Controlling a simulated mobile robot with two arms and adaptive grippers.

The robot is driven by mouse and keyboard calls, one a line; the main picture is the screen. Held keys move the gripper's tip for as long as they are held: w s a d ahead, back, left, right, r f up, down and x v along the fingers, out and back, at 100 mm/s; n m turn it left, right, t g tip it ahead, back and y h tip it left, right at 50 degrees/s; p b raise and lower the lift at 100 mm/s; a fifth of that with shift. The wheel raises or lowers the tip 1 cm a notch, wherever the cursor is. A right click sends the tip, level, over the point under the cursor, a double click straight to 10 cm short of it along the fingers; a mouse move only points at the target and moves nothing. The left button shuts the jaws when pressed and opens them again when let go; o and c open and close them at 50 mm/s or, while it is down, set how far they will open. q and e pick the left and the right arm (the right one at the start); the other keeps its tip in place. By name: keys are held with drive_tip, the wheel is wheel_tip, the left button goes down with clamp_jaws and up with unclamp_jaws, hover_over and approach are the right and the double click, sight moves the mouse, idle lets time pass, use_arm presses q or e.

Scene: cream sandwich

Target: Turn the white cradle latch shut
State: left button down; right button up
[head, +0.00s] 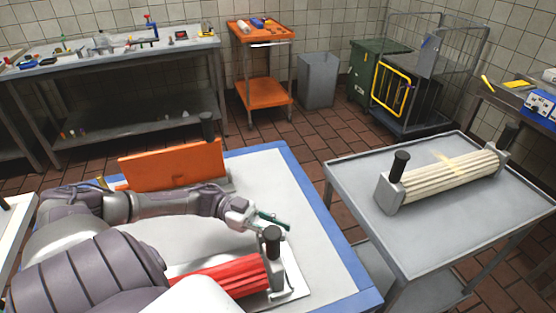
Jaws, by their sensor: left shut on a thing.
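My left gripper (258,215) is over the blue-edged table, just behind the upright black-topped post (272,243) of the red ribbed unit (222,276). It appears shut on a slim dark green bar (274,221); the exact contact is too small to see. The red unit lies on a pale plate (292,284), its left part hidden by my arm. A cream ribbed unit (445,178) with grey end blocks and black-topped posts lies on the grey cart. I cannot make out for certain which part is the white cradle latch. My right gripper is not in view.
An orange panel (172,165) stands upright at the table's back left, behind my left arm. The grey cart (420,236) stands to the right across a narrow gap. The white tabletop (280,178) is clear behind the gripper.

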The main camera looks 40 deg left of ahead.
use_arm(q)
drive_tip(key=m+g+b, duration=0.1)
drive_tip(key=g+b, duration=0.1)
drive_tip(key=m+g+b, duration=0.1)
drive_tip(key=g, duration=0.1)
drive_tip(key=shift+s+d+f+m+h+b, duration=0.1)
drive_tip(key=shift+s+f+m+h+b, duration=0.2)
drive_tip(key=shift+s+h+b, duration=0.1)
drive_tip(key=shift+s+r+m+g, duration=0.2)
drive_tip(key=shift+r+m+g, duration=0.1)
drive_tip(key=shift+g, duration=0.2)
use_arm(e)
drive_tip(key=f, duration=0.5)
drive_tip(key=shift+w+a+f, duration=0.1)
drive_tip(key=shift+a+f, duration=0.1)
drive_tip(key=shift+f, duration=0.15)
use_arm(q)
drive_tip(key=c, duration=1)
unclamp_jaws()
drive_tip(key=shift+c, duration=0.2)
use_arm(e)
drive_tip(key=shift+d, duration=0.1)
use_arm(q)
drive_tip(key=a, duration=0.8)
drive_tip(key=shift+s, duration=0.15)
